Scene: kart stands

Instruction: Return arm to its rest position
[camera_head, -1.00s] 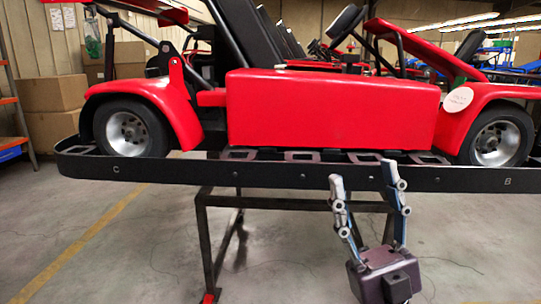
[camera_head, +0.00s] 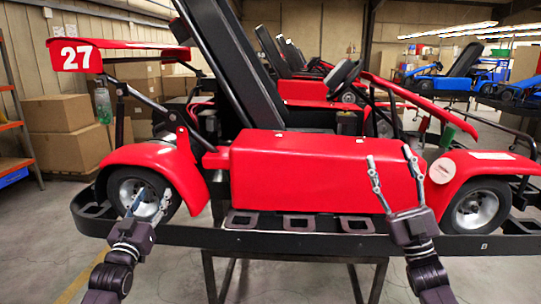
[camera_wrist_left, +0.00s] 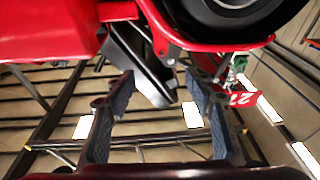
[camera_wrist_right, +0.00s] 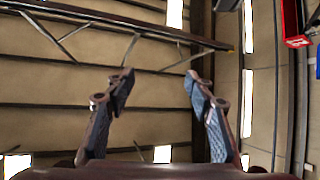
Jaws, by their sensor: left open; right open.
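My left gripper (camera_head: 149,209) is open and empty, pointing up in front of the kart's left wheel in the head view. Its spread fingers also show in the left wrist view (camera_wrist_left: 160,90), with nothing between them. My right gripper (camera_head: 391,164) is open and empty, pointing up in front of the right end of the red side panel. Its fingers show apart in the right wrist view (camera_wrist_right: 157,82), with the ceiling behind them. Whether either gripper touches the kart, I cannot tell.
A red kart (camera_head: 300,165) numbered 27 rests on a black stand (camera_head: 310,242) across the view. Cardboard boxes (camera_head: 62,135) and an orange shelf (camera_head: 10,126) stand at left. More karts, red and blue (camera_head: 447,84), stand behind. Floor is clear at the lower left.

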